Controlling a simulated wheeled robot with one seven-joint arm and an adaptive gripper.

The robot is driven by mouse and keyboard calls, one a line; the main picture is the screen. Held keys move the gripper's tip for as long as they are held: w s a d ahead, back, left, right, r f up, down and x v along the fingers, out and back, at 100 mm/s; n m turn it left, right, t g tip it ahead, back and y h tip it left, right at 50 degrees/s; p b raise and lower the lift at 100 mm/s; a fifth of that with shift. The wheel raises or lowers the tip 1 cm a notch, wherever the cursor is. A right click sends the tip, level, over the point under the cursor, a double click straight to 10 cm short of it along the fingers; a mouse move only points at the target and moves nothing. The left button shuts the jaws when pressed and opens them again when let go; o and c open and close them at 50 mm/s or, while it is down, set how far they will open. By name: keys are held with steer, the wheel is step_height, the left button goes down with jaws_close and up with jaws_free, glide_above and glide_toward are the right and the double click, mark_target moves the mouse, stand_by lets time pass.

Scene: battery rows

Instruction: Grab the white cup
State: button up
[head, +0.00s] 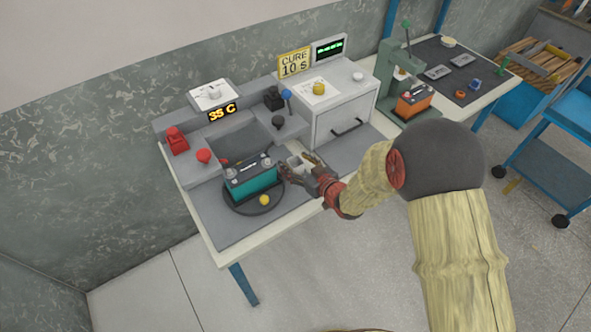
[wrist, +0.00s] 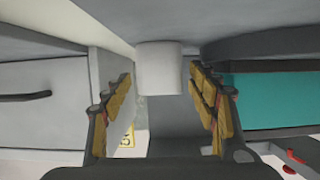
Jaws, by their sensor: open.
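The white cup (wrist: 160,68) shows in the wrist view as a plain pale cylinder at the upper middle, between the tips of my two padded fingers, with a gap on each side. My gripper (wrist: 162,88) is open. In the head view my gripper (head: 299,169) is low over the grey mat, just right of the teal battery. A small pale shape between its fingers there looks like the cup (head: 294,162), partly hidden by the fingers.
The teal battery (head: 252,181) stands close left of my gripper on a dark round plate (head: 234,204), with a yellow ball (head: 264,200) beside it. A grey cabinet (head: 345,117) stands behind to the right. A green press (head: 394,82) holds an orange battery (head: 413,104).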

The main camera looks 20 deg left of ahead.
steer(key=shift+a, duration=0.1)
steer(key=shift+c, duration=1.3)
steer(key=c, duration=0.8)
steer(key=shift+c, duration=0.3)
